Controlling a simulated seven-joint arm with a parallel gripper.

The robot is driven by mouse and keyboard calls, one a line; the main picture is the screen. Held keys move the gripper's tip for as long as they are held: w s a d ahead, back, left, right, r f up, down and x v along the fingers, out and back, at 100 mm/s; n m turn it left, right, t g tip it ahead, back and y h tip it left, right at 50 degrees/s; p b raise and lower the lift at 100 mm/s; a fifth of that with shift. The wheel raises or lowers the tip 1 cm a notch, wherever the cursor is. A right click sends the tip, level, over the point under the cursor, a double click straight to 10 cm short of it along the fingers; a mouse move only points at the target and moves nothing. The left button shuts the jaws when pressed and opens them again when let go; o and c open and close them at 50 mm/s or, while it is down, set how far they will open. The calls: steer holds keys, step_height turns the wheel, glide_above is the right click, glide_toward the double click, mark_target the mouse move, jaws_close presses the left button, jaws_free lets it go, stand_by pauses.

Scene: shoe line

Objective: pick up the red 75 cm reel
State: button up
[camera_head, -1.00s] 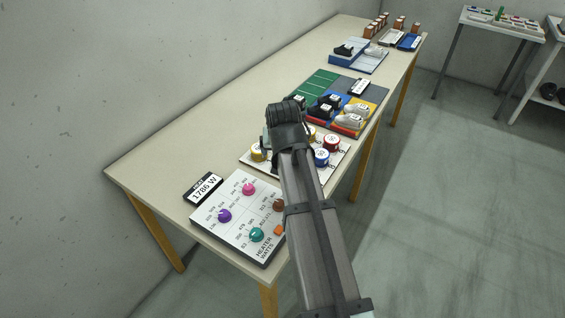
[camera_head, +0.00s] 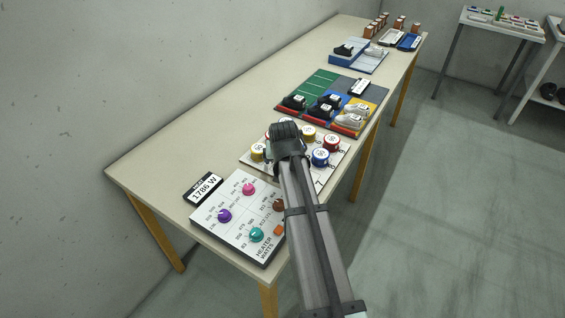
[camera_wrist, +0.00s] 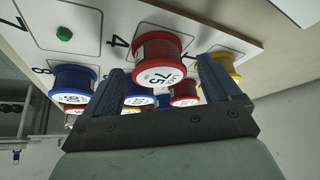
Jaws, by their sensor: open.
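The red reel marked 75 (camera_wrist: 160,60) stands on the white board (camera_wrist: 205,38) in the wrist view, label towards the camera. My gripper (camera_wrist: 161,70) is open, its two dark fingers to the left and right of this reel in the picture. I cannot tell how deep the reel is between them, and no grip shows. In the head view my gripper (camera_head: 288,145) is over the reel board (camera_head: 247,163) and hides part of it. Red reels show there at the right (camera_head: 331,142) and behind the gripper; I cannot tell which is the 75.
In the wrist view, blue reels (camera_wrist: 73,82), another red reel (camera_wrist: 184,94) and a yellow reel (camera_wrist: 233,77) stand close around. In the head view, a dial panel (camera_head: 240,205) is in front, and coloured mats with shoes (camera_head: 327,100) lie behind. The table's left side is clear.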

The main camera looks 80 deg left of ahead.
steer(key=shift+a+f, duration=0.3)
steer(key=shift+f, duration=0.2)
steer(key=c, duration=1.1)
